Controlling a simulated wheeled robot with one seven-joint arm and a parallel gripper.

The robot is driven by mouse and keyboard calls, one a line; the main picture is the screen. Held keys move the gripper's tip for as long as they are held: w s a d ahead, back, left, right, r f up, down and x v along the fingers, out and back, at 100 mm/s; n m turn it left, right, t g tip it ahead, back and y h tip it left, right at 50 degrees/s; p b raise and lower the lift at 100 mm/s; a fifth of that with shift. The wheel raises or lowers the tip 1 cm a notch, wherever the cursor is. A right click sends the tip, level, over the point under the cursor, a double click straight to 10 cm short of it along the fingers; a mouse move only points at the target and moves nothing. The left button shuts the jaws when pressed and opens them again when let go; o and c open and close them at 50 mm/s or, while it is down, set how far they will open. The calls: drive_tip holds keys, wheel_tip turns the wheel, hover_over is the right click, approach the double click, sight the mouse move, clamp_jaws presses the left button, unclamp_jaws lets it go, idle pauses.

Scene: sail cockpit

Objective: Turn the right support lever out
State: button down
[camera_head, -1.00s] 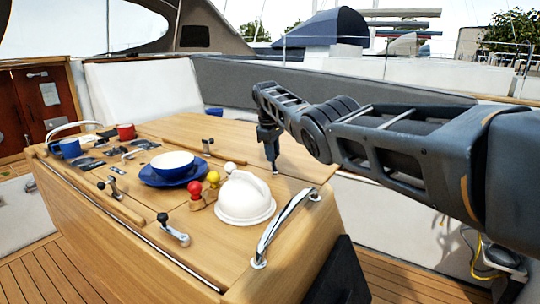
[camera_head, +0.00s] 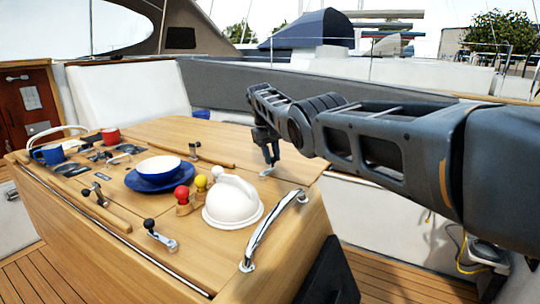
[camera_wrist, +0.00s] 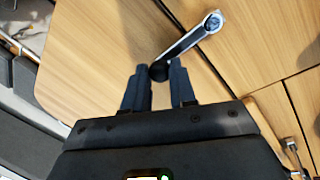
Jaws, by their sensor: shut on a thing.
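The support lever in my grip shows in the wrist view as a silver arm (camera_wrist: 190,40) with a dark round knob at its lower end. Its pivot is at the upper right, on the wooden table top. My gripper (camera_wrist: 160,75) has its two fingers on either side of the knob. In the head view my gripper (camera_head: 269,160) points down at the table's far right part. There the lever (camera_head: 267,171) shows only as a small bright piece beneath the fingers, and its knob is hidden.
A white dome (camera_head: 232,204), red ball (camera_head: 182,194), yellow ball (camera_head: 201,182) and blue plate (camera_head: 150,182) with a bowl (camera_head: 158,166) stand left of my gripper. Other levers (camera_head: 160,237) (camera_head: 194,152) are on the table top (camera_head: 215,135). A steel handrail (camera_head: 270,230) edges the near right.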

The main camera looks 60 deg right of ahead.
idle(0.4)
drive_tip(key=c, duration=0.9)
unclamp_jaws()
drive_tip(key=shift+w+a+r+b, duration=0.1)
drive_tip(key=shift+w+a+r, duration=0.1)
drive_tip(key=shift+r, duration=1.1)
drive_tip(key=shift+w+a+r+b, duration=0.1)
drive_tip(key=shift+a+r, duration=0.1)
drive_tip(key=shift+r, duration=1.05)
drive_tip(key=shift+w+a+r+b, duration=0.1)
drive_tip(key=shift+a+r, duration=0.1)
drive_tip(key=shift+r, duration=1.1)
drive_tip(key=shift+s, duration=0.1)
